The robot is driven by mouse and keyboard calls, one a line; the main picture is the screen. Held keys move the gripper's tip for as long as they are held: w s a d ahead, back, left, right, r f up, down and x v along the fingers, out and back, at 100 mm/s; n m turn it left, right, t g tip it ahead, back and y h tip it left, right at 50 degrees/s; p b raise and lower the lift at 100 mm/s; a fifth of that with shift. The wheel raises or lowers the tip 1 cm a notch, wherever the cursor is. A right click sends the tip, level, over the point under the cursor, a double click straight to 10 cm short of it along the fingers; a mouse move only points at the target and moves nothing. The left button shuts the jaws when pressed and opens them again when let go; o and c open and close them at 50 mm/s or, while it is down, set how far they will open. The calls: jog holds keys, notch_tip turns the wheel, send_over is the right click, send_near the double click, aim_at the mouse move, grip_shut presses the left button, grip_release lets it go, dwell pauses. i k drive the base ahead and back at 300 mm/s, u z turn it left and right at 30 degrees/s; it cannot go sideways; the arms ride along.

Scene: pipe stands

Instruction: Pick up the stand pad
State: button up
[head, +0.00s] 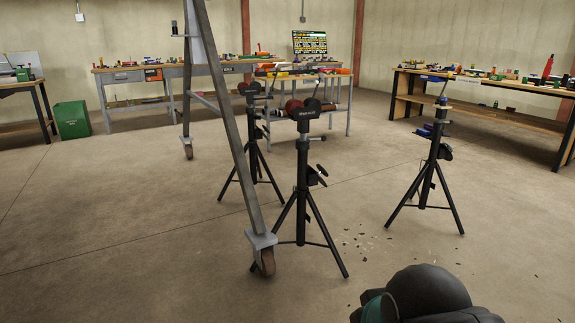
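Three black tripod pipe stands stand on the concrete floor in the head view: a near middle one (302,165), one behind it to the left (252,140) and one to the right (433,160). The middle stand has dark, partly reddish round pieces (292,108) on its head. The right stand has a thin rod leaning up from its top. I cannot make out which piece is the stand pad. Only a dark, rounded part of my arm shows at the bottom right; my gripper's fingers are not visible.
A grey steel frame leg (232,130) on a caster (266,262) stands just left of the middle stand. Cluttered workbenches line the back and right (490,88). A green bin (72,120) is at the left. Small debris (370,242) lies on the floor. The left foreground floor is clear.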

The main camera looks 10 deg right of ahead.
aim_at(422, 132)
jog(key=z, duration=0.45)
jog(key=i, duration=2.05)
jog(key=z, duration=0.75)
jog(key=k, duration=0.6)
jog(key=z, duration=0.15)
jog(key=i, duration=2.95)
jog(key=u, duration=0.3)
